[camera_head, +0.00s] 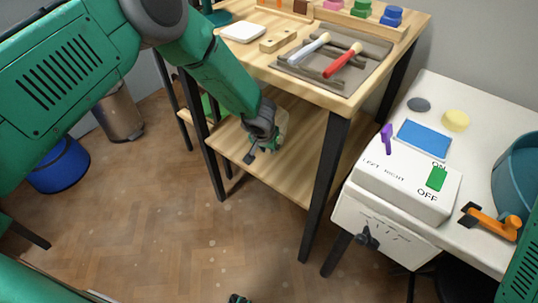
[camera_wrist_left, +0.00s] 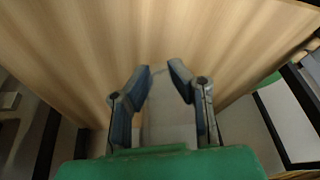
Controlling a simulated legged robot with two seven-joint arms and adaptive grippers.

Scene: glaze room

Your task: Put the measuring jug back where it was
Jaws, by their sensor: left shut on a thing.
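My left gripper (camera_head: 262,146) reaches down past the front edge of the wooden table, in front of and above its lower shelf. It is shut on a pale, see-through thing, which I take to be the measuring jug (camera_head: 283,124); only a small part shows beside the fingers. In the left wrist view the two fingers (camera_wrist_left: 160,72) stand on either side of this faint greyish, clear body (camera_wrist_left: 168,112), with wood behind it. Its outline is too faint to tell its tilt or whether it touches the shelf.
The wooden table (camera_head: 262,72) bears a white tile (camera_head: 243,32), a tool tray (camera_head: 352,82) with two tools, and coloured pots. Its lower shelf (camera_head: 290,185) looks largely bare. A white wheel unit (camera_head: 408,183) stands right; a blue bucket (camera_head: 58,172) and metal bin (camera_head: 120,115) stand left.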

